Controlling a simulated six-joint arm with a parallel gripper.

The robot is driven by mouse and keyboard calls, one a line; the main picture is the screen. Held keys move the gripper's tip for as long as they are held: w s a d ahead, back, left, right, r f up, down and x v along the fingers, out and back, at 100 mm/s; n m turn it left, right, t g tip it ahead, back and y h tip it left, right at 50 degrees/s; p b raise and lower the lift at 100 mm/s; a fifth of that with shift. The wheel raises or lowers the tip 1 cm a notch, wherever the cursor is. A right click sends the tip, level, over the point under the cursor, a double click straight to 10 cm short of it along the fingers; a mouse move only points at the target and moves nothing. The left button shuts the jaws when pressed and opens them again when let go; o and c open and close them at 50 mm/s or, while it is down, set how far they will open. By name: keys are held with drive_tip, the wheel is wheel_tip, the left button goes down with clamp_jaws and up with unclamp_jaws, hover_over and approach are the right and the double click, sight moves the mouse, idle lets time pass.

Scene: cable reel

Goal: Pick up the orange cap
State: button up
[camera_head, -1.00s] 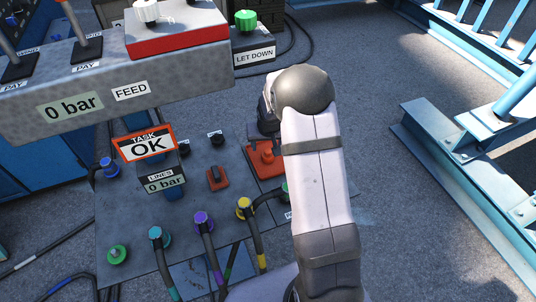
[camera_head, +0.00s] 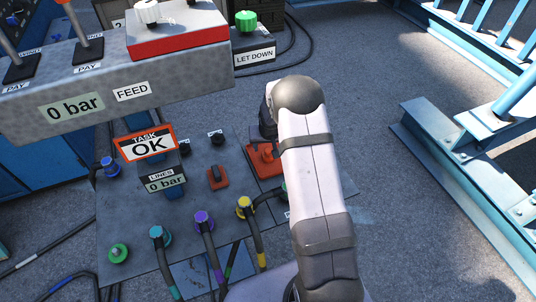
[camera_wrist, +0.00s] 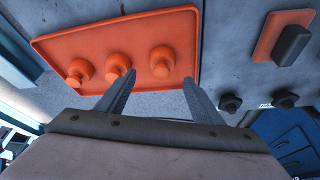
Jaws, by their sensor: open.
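Three orange knob-shaped caps show in the wrist view: a left one (camera_wrist: 78,71), a middle one (camera_wrist: 118,67) and a right one (camera_wrist: 162,62). They sit on a flat orange tray (camera_wrist: 60,44) with a raised rim. I cannot tell which one the task means. In the head view the orange tray (camera_head: 256,168) and an orange cap (camera_head: 266,151) are partly hidden by my arm. My gripper (camera_wrist: 159,79) is open and empty, its fingers spread below the right cap in the picture. My gripper is hidden in the head view.
Beside the tray are a black switch on an orange plate (camera_head: 217,179) and black knobs (camera_wrist: 229,102). Coloured hose connectors, such as the yellow one (camera_head: 245,206), line the panel's front. A grey console (camera_head: 190,88) overhangs behind. Open floor lies right.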

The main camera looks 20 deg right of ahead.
sight(268, 149)
drive_tip(key=shift+a+p+x, duration=0.1)
drive_tip(key=shift+p+x, duration=0.1)
drive_tip(key=shift+x, duration=0.8)
drive_tip(key=shift+a+p+x, duration=0.15)
drive_tip(key=shift+x, duration=0.85)
drive_tip(key=shift+s, duration=0.1)
drive_tip(key=c, duration=1.3)
